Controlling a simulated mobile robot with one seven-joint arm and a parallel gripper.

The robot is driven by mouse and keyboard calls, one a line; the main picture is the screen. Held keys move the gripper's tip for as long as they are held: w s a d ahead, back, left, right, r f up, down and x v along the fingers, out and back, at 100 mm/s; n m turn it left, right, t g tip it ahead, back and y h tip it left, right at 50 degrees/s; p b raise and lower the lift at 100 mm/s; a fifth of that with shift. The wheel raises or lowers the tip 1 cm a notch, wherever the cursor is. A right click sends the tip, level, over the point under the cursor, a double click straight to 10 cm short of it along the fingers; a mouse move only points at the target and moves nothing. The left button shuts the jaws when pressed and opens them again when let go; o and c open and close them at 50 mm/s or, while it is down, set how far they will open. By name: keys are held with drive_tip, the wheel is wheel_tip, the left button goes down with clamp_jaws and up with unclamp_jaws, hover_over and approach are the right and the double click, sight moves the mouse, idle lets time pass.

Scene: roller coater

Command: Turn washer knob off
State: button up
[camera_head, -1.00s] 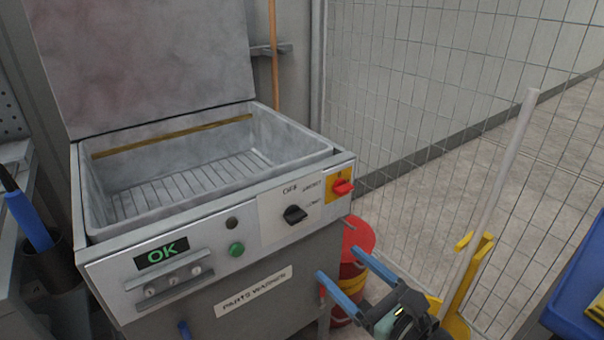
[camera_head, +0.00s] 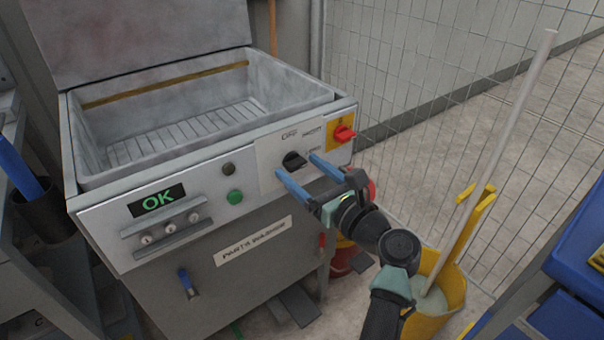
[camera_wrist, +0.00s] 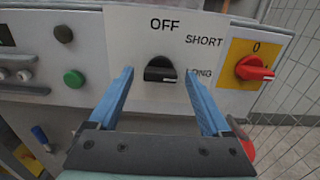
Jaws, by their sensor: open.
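The washer knob (camera_head: 293,161) is a black rotary knob on a white plate on the front panel of the parts washer (camera_head: 110,235). In the wrist view, the knob (camera_wrist: 160,68) sits below the word OFF, with SHORT and LONG at its right. Its bar looks roughly sideways, with a pale mark near its right end. My gripper (camera_head: 296,166) is open, with its blue fingers pointing at the panel. In the wrist view, the fingers (camera_wrist: 158,72) lie to either side of the knob; I cannot tell whether they touch the panel.
A red switch (camera_head: 343,134) on a yellow plate is right of the knob. A green button (camera_head: 235,197) and an OK display (camera_head: 157,200) are left. A yellow mop bucket (camera_head: 443,292) stands right of the washer, before a wire mesh fence (camera_head: 400,70).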

drive_tip(key=shift+w+a, duration=0.15)
drive_tip(key=shift+w, duration=0.1)
clamp_jaws()
idle(0.3)
